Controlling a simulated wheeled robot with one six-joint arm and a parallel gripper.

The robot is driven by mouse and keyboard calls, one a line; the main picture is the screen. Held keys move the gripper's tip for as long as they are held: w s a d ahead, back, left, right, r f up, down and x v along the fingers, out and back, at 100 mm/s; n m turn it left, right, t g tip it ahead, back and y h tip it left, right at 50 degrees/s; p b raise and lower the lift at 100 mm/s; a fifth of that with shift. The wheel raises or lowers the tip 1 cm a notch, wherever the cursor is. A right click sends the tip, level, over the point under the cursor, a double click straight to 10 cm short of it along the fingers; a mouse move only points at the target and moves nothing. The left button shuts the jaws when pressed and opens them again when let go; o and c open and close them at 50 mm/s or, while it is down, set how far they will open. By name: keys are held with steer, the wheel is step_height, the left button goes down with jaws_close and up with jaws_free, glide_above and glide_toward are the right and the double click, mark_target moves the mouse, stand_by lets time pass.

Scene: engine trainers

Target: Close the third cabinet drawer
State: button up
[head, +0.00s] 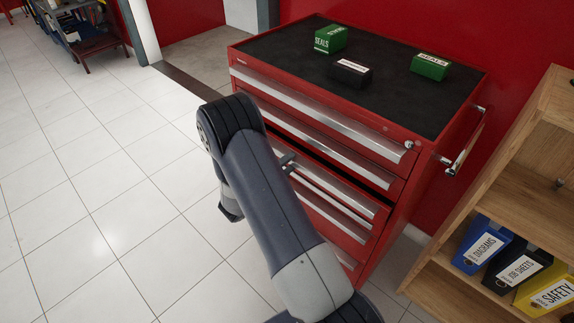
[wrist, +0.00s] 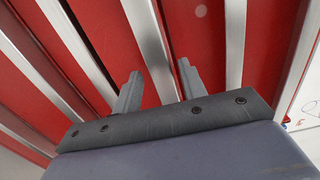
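The red tool cabinet (head: 440,165) has several drawers with long silver pulls. The third drawer (head: 345,190) stands slightly out, with a dark gap along its top edge. The left part of its front is hidden behind my arm. My gripper (head: 286,163) is at the front of this drawer, mostly hidden by my arm in the head view. In the wrist view, the two fingers of my gripper (wrist: 159,85) are spread apart, with a silver pull (wrist: 148,45) running between them. I cannot tell whether they touch it.
Green boxes (head: 430,66) and a black box (head: 350,72) lie on the cabinet's dark top. A side handle (head: 465,145) sticks out at right. A wooden shelf (head: 540,150) with labelled binders stands close on the right. Tiled floor (head: 90,190) is clear on the left.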

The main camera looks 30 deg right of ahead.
steer(key=shift+c, duration=0.2)
jaws_close()
steer(key=shift+f, duration=0.1)
steer(key=x, duration=0.3)
steer(key=shift+d, duration=0.2)
steer(key=shift+c, duration=0.6)
jaws_free()
steer(key=shift+d+f, duration=0.1)
steer(key=shift+o, duration=0.8)
